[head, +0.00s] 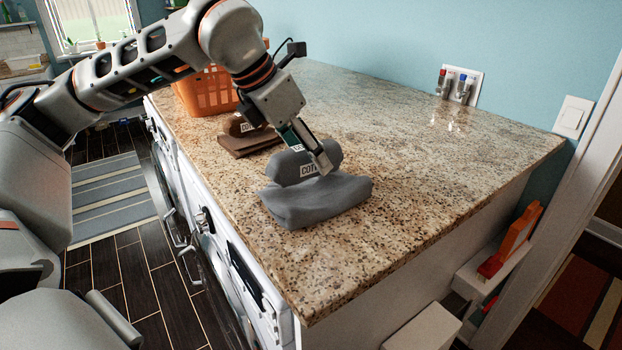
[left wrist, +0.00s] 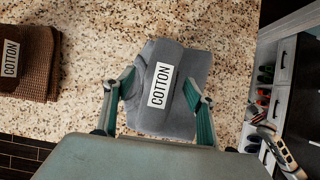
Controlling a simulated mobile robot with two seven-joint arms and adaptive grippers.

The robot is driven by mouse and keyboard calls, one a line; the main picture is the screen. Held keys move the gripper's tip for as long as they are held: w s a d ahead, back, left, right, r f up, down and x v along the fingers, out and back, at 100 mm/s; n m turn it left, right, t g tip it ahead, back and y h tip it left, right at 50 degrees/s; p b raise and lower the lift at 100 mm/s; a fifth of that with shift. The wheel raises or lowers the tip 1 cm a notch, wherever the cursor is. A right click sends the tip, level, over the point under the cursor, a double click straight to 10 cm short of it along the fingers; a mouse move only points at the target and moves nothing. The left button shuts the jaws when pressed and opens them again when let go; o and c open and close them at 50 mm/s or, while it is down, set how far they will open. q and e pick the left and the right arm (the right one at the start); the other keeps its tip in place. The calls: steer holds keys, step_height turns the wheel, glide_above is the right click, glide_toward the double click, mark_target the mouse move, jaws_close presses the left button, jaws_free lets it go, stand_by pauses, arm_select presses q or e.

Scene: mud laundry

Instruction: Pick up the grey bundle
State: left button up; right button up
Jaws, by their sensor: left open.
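The grey bundle (head: 322,198) is a folded cloth with a rolled part on top and a white "COTTON" label. It lies on the granite counter near its front edge. My left gripper (head: 318,160) is above the bundle at its rolled part. In the left wrist view, the open fingers of the left gripper (left wrist: 160,95) stand on either side of the labelled roll of the grey bundle (left wrist: 185,112). I cannot tell whether the fingers touch the cloth. My right gripper does not show.
A brown folded bundle (head: 248,142), also labelled, lies on the counter just behind; it shows in the left wrist view (left wrist: 38,62). An orange basket (head: 208,92) stands farther back. The granite counter (head: 450,170) is clear to the right. Laundry machines (head: 215,215) are below its front edge.

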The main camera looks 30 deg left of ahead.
arm_select(q)
steer(key=shift+f, duration=0.25)
stand_by(0.5)
jaws_close()
